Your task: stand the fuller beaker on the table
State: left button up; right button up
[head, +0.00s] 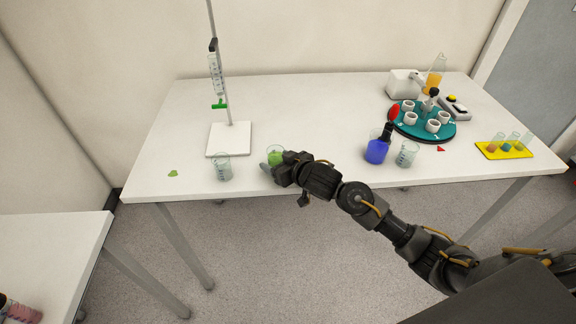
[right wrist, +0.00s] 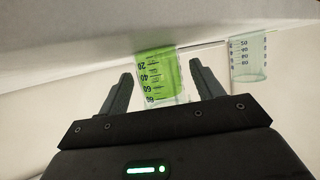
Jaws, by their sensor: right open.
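A beaker of green liquid (head: 276,153) stands near the front edge of the white table (head: 310,105). My right gripper (head: 270,171) is at this beaker with its jaws open. In the right wrist view the green beaker (right wrist: 157,72) shows between the two open fingers (right wrist: 163,84), with a gap on each side. My gripper and wrist partly hide it in the head view. A clear beaker (head: 223,168), with no coloured liquid visible, stands to its left. It seems to be the clear beaker (right wrist: 249,60) in the right wrist view. My left gripper is not in view.
A burette stand (head: 228,138) is behind the clear beaker. A blue-filled beaker (head: 376,152) and another clear beaker (head: 407,154) stand to the right, before a teal carousel (head: 424,133). A yellow rack (head: 504,151) is at far right. The table's middle is clear.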

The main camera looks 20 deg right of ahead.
jog(key=v, duration=1.1)
jog(key=shift+s+p, duration=0.25)
jog(key=shift+p, duration=0.05)
jog(key=s+d+f+m+g+h, duration=0.1)
jog(key=s+d+f+g, duration=0.15)
jog(key=s+f, duration=0.5)
jog(key=s+d+f+g+h, duration=0.15)
jog(key=s+f+g, duration=0.25)
jog(key=s, duration=0.7)
jog(key=s+d+f+m+g+h, duration=0.1)
jog(key=s+f+g+h, duration=0.15)
jog(key=s+f, duration=0.5)
notch_tip(320, 180, down, 23)
jog(key=s+g, duration=0.1)
jog(key=s, duration=0.1)
jog(key=s+d+f+g, duration=0.1)
jog(key=s+d+f, duration=0.1)
jog(key=s+f, duration=1.5)
jog(key=shift+d+n+g+y, duration=0.25)
jog(key=shift+n+g+y, duration=0.05)
jog(key=shift+s, duration=0.1)
